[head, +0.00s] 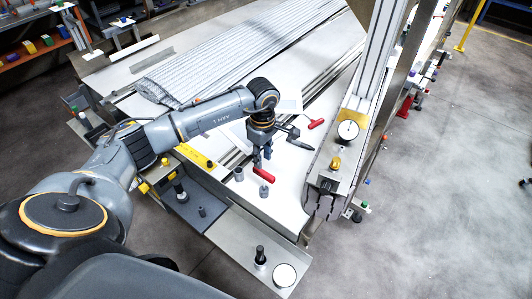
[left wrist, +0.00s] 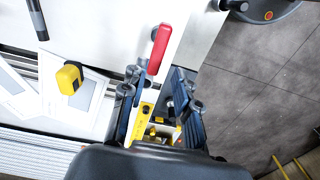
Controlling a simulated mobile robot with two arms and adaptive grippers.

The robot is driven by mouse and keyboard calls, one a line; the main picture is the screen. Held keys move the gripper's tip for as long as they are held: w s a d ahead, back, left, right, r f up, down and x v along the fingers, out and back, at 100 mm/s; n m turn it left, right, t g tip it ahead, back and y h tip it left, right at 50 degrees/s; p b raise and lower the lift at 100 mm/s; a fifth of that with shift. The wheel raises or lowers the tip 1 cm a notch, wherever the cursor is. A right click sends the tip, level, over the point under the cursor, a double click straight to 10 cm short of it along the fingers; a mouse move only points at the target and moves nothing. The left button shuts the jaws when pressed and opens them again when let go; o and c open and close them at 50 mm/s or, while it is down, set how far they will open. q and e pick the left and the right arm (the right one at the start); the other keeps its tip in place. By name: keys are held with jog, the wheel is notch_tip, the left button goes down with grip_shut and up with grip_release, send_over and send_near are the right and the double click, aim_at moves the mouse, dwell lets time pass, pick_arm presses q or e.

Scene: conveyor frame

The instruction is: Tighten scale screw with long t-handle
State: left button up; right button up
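My left gripper (head: 263,163) points down over the white table at mid-picture. In the left wrist view its fingers (left wrist: 155,85) stand apart with a gap between them, and no object is seen clamped. A red handle (head: 264,175) lies just below the fingertips in the head view. A red handle also shows just past the fingertips in the left wrist view (left wrist: 159,48). A second red T-handle (head: 316,123) lies further right. I cannot tell which is the long one. A yellow scale strip (head: 195,157) lies left of the gripper; its screw is too small to make out. My right gripper is not in view.
The white table (head: 290,205) holds small grey cylinders (head: 239,174) near the gripper. A belted frame with a round dial (head: 348,130) rises on the right. A folded grey belt (head: 220,60) lies behind. A steel plate (head: 240,245) carries a black knob in front.

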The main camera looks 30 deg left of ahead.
aim_at(264, 172)
pick_arm(q)
notch_tip(264, 172, down, 4)
jog(key=shift+w+f+b, duration=0.1)
jog(key=shift+w+b, duration=0.05)
jog(key=shift+b, duration=0.8)
notch_tip(264, 172, down, 3)
jog(key=b, duration=0.2)
jog(key=shift+b, duration=0.3)
jog(key=shift+c, duration=0.9)
grip_shut()
jog(key=shift+r+p, duration=0.35)
jog(key=shift+r, duration=0.2)
jog(key=shift+r+p, duration=0.8)
jog(key=shift+r, duration=0.75)
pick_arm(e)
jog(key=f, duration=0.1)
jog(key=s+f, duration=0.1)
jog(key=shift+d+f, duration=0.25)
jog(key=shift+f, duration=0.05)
